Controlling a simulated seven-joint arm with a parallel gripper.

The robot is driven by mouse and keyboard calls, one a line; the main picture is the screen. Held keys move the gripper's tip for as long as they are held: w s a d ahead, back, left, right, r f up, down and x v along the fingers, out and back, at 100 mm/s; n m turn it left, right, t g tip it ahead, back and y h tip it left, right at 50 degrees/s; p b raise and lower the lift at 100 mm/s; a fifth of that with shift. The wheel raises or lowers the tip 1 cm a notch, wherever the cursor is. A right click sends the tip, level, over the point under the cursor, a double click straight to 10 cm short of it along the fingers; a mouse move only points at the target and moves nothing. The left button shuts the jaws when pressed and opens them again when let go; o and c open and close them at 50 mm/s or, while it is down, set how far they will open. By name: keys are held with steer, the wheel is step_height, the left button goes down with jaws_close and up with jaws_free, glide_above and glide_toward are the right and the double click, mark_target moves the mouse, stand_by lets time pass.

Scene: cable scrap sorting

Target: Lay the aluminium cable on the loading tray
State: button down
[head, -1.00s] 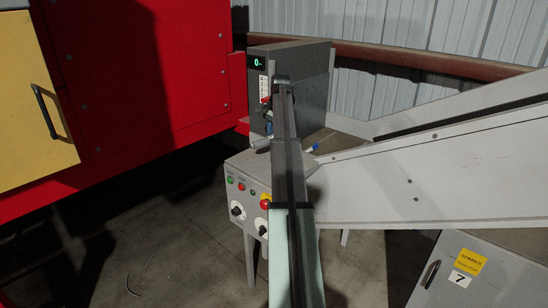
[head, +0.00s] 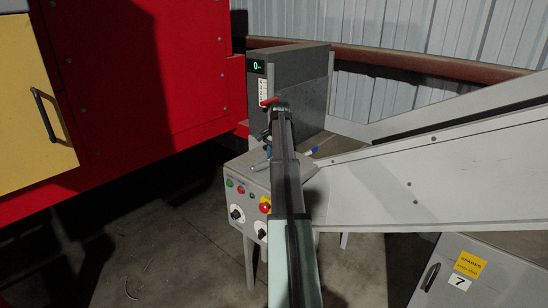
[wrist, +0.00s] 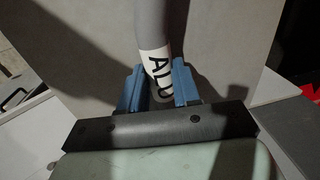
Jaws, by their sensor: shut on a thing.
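The aluminium cable (wrist: 176,22) is a thick grey length with a white label marked with "ALU" lettering. In the wrist view my gripper (wrist: 158,88) is shut on it, with the blue fingers on either side of the label. In the head view my arm hides most of my gripper (head: 267,146), with a little blue showing beside the arm. A short grey piece left of it (head: 259,166) may be the cable's end. I cannot pick out the loading tray with certainty; a brownish flat surface (head: 338,146) lies between the pale sloping walls.
A grey cabinet (head: 316,85) with a green "0" display and a red handle stands behind my gripper. A control panel (head: 244,198) with buttons and knobs is below. A red machine (head: 120,90) is at left, a sloping wall (head: 420,180) at right. A blue-and-white item (head: 311,151) lies nearby.

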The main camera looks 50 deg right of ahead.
steer(key=c, duration=0.8)
jaws_free()
step_height(320, 180, up, 12)
steer(key=s, duration=0.1)
steer(key=shift+s, duration=0.35)
